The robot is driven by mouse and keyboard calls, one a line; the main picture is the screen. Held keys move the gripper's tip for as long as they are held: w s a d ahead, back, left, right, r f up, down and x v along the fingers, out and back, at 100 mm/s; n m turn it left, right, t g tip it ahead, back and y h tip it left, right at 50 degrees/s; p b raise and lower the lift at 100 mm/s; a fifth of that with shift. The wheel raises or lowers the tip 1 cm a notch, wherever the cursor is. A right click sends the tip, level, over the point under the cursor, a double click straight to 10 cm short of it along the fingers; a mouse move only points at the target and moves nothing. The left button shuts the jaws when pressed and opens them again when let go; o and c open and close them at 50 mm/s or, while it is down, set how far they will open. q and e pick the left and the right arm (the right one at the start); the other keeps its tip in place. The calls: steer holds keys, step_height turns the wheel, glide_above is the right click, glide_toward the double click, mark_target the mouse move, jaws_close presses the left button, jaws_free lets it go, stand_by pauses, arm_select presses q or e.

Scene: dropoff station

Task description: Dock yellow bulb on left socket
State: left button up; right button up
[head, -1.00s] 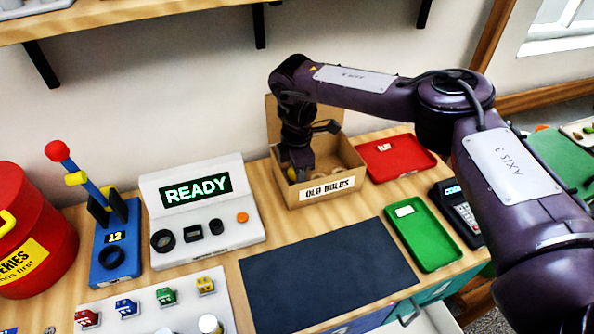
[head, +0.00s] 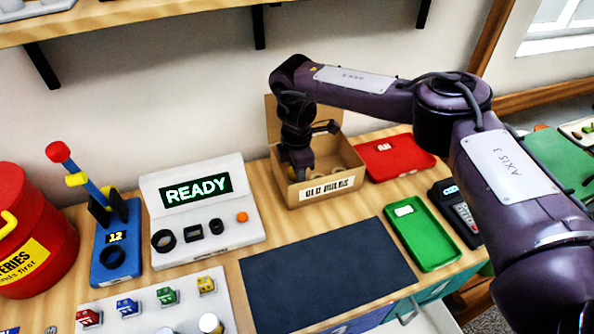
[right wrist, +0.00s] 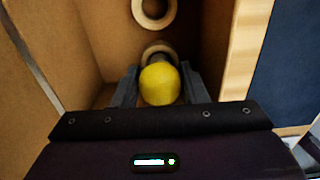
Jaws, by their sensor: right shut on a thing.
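The yellow bulb (right wrist: 159,84) sits between my right gripper's two dark fingers in the right wrist view, inside the cardboard box. In the head view my right gripper (head: 300,173) reaches down into the box marked OLD BULBS (head: 325,187), and the bulb is hardly visible there. The gripper is shut on the bulb. The left socket, a round black ring (head: 163,241), is on the white console (head: 225,235) with the READY screen, left of the box. It looks empty. My left gripper is not in view.
Ring-shaped holders (right wrist: 153,10) lie in the box near the bulb. A dark mat (head: 325,275), a green tray (head: 424,235) and a red tray (head: 395,158) surround the box. A blue stand with a lever (head: 118,250) is left of the console.

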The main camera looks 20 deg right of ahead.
steer(key=shift+f+b, duration=0.35)
steer(key=shift+f, duration=0.2)
steer(key=o, duration=0.5)
steer(key=shift+r, duration=0.1)
steer(key=shift+r+p, duration=4.35)
steer(key=shift+r, duration=1.1)
